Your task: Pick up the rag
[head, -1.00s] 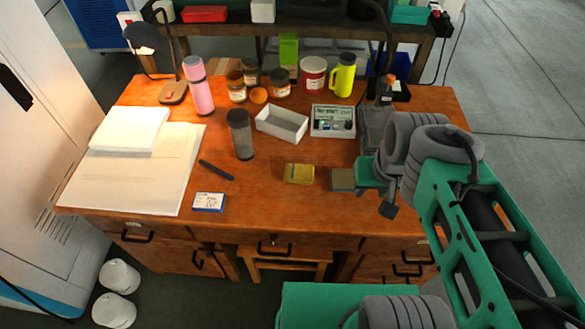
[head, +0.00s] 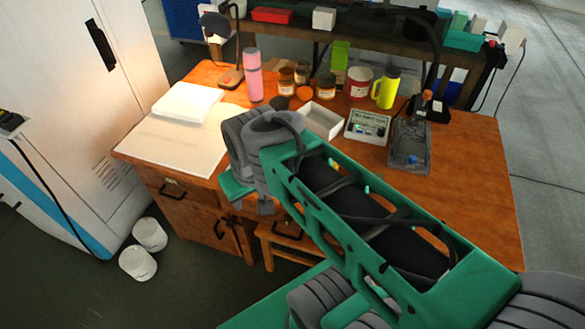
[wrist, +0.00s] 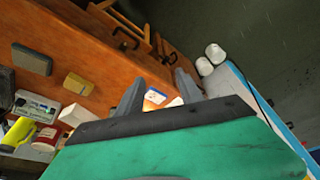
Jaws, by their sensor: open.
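I cannot pick out a rag for certain in either view. A folded white stack (head: 188,102) lies on large pale sheets (head: 165,145) at the desk's left; I cannot tell whether it is cloth or paper. My gripper (wrist: 160,77) is open and empty in the wrist view, its two grey fingers apart above the desk. A small white and blue box (wrist: 155,97) shows beyond and between them. A yellow block (wrist: 78,84) and a grey block (wrist: 32,58) lie on the desk left of the fingers. In the head view my arm hides the desk's front middle.
On the wooden desk (head: 470,185) stand a pink bottle (head: 253,78), jars, a red and white tub (head: 359,84), a yellow flask (head: 386,88), a white tray (head: 322,120) and a grey fixture (head: 409,145).

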